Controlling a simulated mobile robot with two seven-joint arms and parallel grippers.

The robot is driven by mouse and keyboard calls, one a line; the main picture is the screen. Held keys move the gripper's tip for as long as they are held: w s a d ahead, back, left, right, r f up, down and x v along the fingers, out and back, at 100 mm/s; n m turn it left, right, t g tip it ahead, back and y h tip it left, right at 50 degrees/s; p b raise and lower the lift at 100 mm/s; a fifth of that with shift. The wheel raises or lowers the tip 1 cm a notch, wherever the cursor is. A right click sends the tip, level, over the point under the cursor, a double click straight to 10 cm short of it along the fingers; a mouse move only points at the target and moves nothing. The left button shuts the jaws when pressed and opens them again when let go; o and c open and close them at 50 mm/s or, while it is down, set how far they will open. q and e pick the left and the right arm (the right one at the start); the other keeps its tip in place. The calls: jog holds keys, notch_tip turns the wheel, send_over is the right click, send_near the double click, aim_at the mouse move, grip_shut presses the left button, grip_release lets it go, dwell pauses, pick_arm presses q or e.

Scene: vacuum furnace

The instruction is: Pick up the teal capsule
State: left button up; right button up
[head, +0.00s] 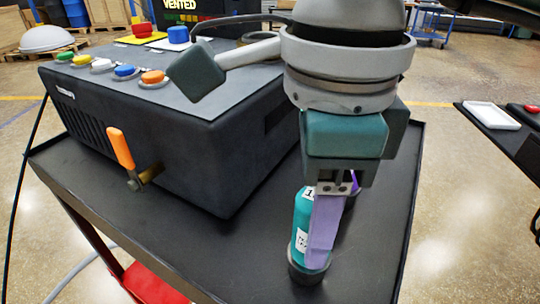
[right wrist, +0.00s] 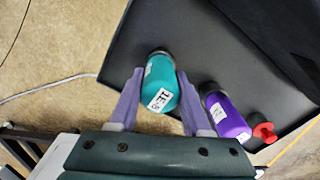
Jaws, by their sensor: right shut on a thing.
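The teal capsule (head: 302,212) stands upright on the dark cart top, with a white label and a dark bottom end. It also shows in the right wrist view (right wrist: 161,84). My right gripper (head: 326,235) points down at it, with lilac fingers on either side of the capsule (right wrist: 155,100). The gripper is shut on the teal capsule. In the head view a finger hides part of the capsule. I cannot see a gap between the capsule's bottom and the cart top. My left gripper is not in view.
A purple capsule (right wrist: 227,116) stands close beside the right finger, with a red knobbed item (right wrist: 263,129) beyond it. A dark box (head: 215,140) with coloured buttons and an orange-handled lever (head: 121,148) fills the cart's left. The cart's front right (head: 375,250) is clear.

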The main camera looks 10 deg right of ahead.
grip_shut()
notch_tip(320, 180, up, 20)
jog(key=p, duration=1.2)
